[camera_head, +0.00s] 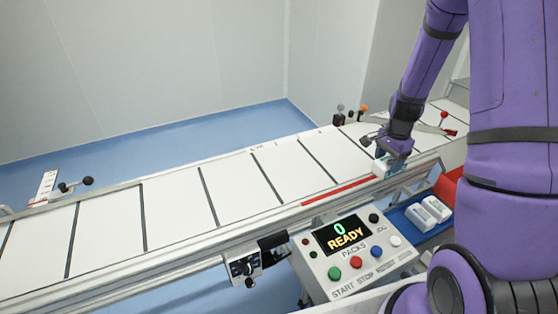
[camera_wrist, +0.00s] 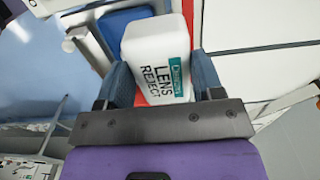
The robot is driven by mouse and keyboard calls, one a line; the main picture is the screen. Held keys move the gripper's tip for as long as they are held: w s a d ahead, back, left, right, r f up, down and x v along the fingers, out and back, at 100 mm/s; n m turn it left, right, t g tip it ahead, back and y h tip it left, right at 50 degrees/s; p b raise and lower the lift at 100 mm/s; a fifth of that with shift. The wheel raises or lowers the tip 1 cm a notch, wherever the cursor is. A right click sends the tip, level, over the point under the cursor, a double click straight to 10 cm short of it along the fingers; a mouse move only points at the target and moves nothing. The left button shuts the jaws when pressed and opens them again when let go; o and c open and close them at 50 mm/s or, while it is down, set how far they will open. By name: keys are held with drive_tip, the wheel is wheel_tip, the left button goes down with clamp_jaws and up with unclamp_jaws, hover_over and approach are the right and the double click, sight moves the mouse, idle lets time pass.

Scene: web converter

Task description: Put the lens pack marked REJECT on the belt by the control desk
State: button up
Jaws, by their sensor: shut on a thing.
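The lens pack (camera_wrist: 155,50) is a white block with a teal label and the words LENS REJECT, seen in the wrist view. My gripper (camera_wrist: 160,85) is shut on it, with a blue-grey finger on each side. In the head view my gripper (camera_head: 390,158) is over the near edge of the belt, beside the red strip, with the white pack (camera_head: 381,167) partly hidden under it. I cannot tell whether the pack touches the belt. The belt (camera_head: 233,190) is white with dark cross bars. The control desk (camera_head: 350,255) stands in front of it, its screen reading 0 READY.
A blue tray (camera_head: 402,221) with white packs (camera_head: 437,209) lies right of the desk. A red surface (camera_head: 443,190) is behind it. A lever with a red knob (camera_head: 444,115) stands at the belt's far right. The belt left of my gripper is clear.

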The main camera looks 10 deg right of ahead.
drive_tip(key=w+a, duration=0.2)
drive_tip(key=w, duration=0.2)
drive_tip(key=w+a+f, duration=0.1)
drive_tip(key=w+a, duration=0.2)
drive_tip(key=w, duration=0.2)
drive_tip(key=w+a, duration=0.3)
drive_tip(key=w, duration=0.1)
drive_tip(key=shift+w+a+f, duration=0.15)
drive_tip(key=shift+w+f, duration=0.1)
drive_tip(key=shift+w, duration=0.05)
drive_tip(key=shift+f, duration=1.7)
drive_tip(key=shift+f, duration=0.1)
drive_tip(key=o, duration=0.5)
drive_tip(key=shift+f, duration=0.1)
drive_tip(key=o, duration=0.5)
